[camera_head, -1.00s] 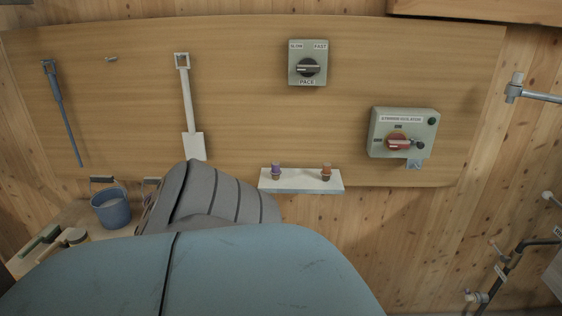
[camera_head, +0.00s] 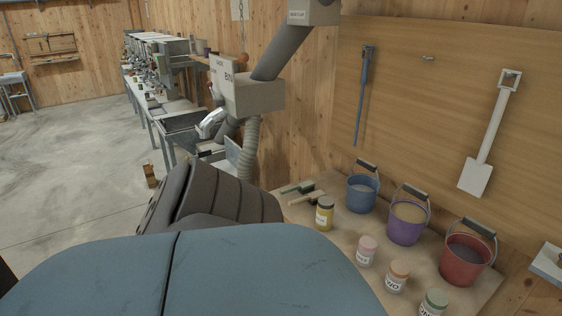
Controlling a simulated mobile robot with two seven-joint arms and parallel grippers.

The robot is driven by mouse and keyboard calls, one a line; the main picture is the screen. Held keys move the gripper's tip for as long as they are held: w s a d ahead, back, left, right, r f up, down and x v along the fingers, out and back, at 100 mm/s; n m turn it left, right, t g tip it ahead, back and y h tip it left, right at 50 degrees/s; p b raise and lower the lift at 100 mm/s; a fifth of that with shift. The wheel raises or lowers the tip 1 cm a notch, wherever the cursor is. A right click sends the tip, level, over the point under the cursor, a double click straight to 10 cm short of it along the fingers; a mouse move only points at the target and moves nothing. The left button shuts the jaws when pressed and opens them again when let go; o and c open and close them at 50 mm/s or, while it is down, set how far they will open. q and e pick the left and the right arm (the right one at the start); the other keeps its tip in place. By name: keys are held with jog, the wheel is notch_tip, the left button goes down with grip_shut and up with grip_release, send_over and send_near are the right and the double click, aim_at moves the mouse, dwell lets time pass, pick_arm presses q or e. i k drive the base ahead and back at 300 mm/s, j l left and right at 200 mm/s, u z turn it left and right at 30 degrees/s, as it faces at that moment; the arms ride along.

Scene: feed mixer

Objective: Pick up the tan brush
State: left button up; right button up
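The tan brush (camera_head: 303,199) lies on the wooden bench at its left end, small in the head view. A green brush (camera_head: 297,187) lies just behind it. A yellow jar (camera_head: 324,213) stands close to the right of the tan brush. Neither of my grippers is in view. My own blue and dark grey body parts fill the lower left and middle and cover the front left part of the bench.
On the bench (camera_head: 345,218) stand a blue bucket (camera_head: 362,194), a purple bucket (camera_head: 407,217), a red bucket (camera_head: 466,254) and several labelled jars. A thick grey pipe (camera_head: 285,55) and a box (camera_head: 252,96) rise behind. Open concrete floor (camera_head: 75,165) lies at the left.

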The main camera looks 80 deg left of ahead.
aim_at(311, 198)
jog(key=u, duration=2.35)
jog(key=z, duration=3.25)
jog(key=u, duration=3.25)
